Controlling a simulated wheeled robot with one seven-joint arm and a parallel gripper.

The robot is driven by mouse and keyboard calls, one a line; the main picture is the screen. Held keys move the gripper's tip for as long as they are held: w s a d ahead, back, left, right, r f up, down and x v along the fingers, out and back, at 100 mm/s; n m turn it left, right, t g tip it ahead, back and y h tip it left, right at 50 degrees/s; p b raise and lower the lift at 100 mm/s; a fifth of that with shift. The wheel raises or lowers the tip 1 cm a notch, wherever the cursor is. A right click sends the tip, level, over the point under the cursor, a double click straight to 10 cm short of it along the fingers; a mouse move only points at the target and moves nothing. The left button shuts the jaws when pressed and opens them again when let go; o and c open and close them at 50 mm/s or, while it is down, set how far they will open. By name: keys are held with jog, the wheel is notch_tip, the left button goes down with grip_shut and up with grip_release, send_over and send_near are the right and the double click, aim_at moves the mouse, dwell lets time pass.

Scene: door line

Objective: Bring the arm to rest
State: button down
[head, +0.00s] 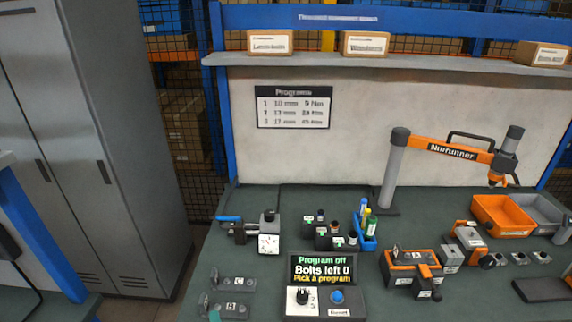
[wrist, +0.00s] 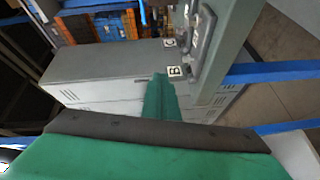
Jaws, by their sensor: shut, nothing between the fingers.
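My gripper (wrist: 160,82) shows in the wrist view as green fingers closed together, with nothing between them. Its broad green body and dark band fill the bottom of that view. The fingertips point toward the bench edge, close to a plate labelled B (wrist: 175,71) in the picture; whether they touch it I cannot tell. In the head view only a small teal piece shows at the lower left of the bench (head: 275,205), by two flat metal brackets (head: 236,283). The rest of my arm is out of view.
A grey locker (head: 120,130) stands left of the bench. On the bench are a display (head: 322,268) reading "Program off, Bolts left 0, Pick a program", a clamp device (head: 268,243), an orange nutrunner arm (head: 450,150), orange fixtures (head: 410,258) and an orange bin (head: 500,215).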

jog(key=s+d+f+m+h, duration=0.3)
jog(key=s+d+f+m, duration=0.15)
jog(key=s+d, duration=0.35)
jog(key=s+d+r+m+h, duration=0.1)
jog(key=s+d+m+h, duration=0.1)
jog(key=s+d+m, duration=0.3)
jog(key=s+d+r+m+h, duration=0.2)
jog(key=s+d+m, duration=0.3)
jog(key=s+m, duration=0.6)
jog(key=s, duration=0.7)
jog(key=shift+s+d+h, duration=0.15)
jog(key=shift+s+h, duration=0.05)
jog(key=shift+h, duration=0.2)
